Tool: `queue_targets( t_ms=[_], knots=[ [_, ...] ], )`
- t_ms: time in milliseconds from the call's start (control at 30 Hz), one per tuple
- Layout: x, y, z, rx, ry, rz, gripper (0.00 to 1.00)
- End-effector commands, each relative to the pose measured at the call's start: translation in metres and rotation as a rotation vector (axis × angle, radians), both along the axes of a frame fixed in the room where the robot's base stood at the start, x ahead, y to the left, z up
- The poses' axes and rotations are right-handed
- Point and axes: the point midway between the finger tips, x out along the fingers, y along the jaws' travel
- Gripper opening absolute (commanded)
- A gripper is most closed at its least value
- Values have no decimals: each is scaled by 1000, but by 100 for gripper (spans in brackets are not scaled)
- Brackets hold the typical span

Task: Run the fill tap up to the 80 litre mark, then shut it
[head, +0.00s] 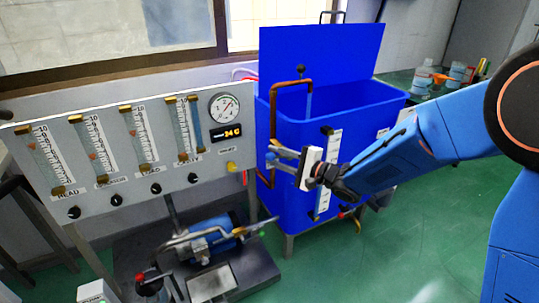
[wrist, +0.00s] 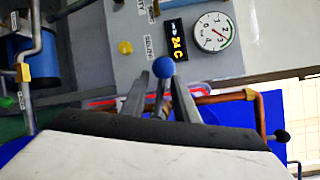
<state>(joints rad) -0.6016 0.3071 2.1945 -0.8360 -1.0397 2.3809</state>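The blue tank (head: 350,110) has a copper fill pipe (head: 272,125) rising over its rim. A pale blue stream (head: 309,102) shows below the spout. The white litre scale (head: 323,200) on the tank's front is partly behind my gripper, and its figures are too small to read. My gripper (head: 272,156) is in front of the tank's left corner, fingers apart. In the wrist view, a blue-balled lever (wrist: 163,68) shows between the fingertips.
A panel with several flow tubes, a round gauge (head: 224,107) and a 24 C display (head: 227,133) stands left of the tank. A pump (head: 205,240) sits below it. Bottles (head: 424,75) stand on a bench behind right. Green floor is clear at front right.

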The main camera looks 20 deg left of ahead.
Motion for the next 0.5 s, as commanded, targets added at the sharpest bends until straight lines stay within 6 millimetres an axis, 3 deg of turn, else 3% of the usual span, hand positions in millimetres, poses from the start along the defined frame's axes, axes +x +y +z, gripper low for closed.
queue_targets(
  t_ms=[500],
  knots=[
    [-27,-101,7,0,0,-3,27]
  ],
)
